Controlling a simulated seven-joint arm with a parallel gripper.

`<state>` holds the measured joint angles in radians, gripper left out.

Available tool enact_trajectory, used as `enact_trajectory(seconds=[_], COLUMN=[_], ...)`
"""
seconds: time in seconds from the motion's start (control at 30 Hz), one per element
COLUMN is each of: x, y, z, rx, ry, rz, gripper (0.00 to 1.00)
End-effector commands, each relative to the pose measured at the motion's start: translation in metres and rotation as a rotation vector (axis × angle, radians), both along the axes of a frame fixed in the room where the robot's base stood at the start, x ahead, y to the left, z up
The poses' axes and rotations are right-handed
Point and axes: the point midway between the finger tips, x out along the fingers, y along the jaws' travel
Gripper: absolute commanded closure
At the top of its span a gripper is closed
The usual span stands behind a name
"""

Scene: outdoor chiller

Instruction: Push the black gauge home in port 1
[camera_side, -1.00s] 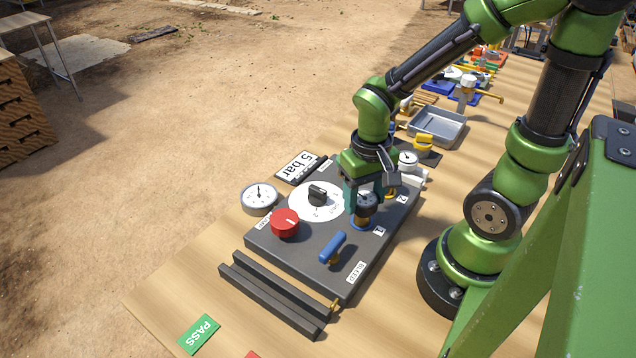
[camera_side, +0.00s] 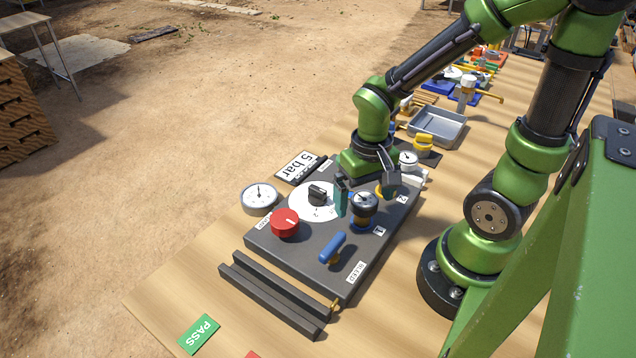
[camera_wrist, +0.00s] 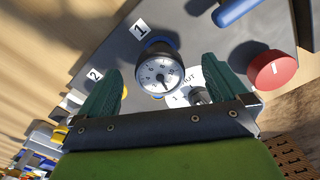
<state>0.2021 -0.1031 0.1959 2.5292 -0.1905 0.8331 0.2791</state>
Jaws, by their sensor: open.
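The black gauge (camera_side: 364,204), with a white dial, stands in the blue-ringed port 1 (camera_side: 359,224) on the grey panel. The port's "1" label (camera_side: 379,230) is beside it. In the wrist view the gauge (camera_wrist: 158,70) faces the camera, with a bit of the blue ring (camera_wrist: 160,41) showing behind it. How deep it sits cannot be told. My gripper (camera_side: 362,202) is open around the gauge's place, and in the wrist view its teal fingers (camera_wrist: 168,85) are spread to either side of the dial, apart from it.
The grey panel (camera_side: 300,255) also carries a red knob (camera_side: 285,222), a black selector (camera_side: 317,195), a blue lever (camera_side: 332,247) and port 2 with a yellow ring (camera_side: 385,191). A loose white gauge (camera_side: 259,198) lies left of it. Dark rails (camera_side: 270,297) lie in front.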

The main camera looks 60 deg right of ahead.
Motion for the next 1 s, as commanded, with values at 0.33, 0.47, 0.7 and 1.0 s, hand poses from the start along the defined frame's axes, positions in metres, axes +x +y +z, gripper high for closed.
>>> enact_trajectory(seconds=[0.33,0.47,0.7,1.0], x=[0.001,0.001,0.0,0.001], y=[0.0,0.0,0.0,0.0], z=[0.042,0.056,0.067,0.069], rx=[-0.001,-0.001,0.0,-0.001], ry=[-0.008,-0.005,-0.002,-0.003], rz=[0.0,0.0,0.001,0.001], gripper=[0.0,0.0,0.0,0.0])
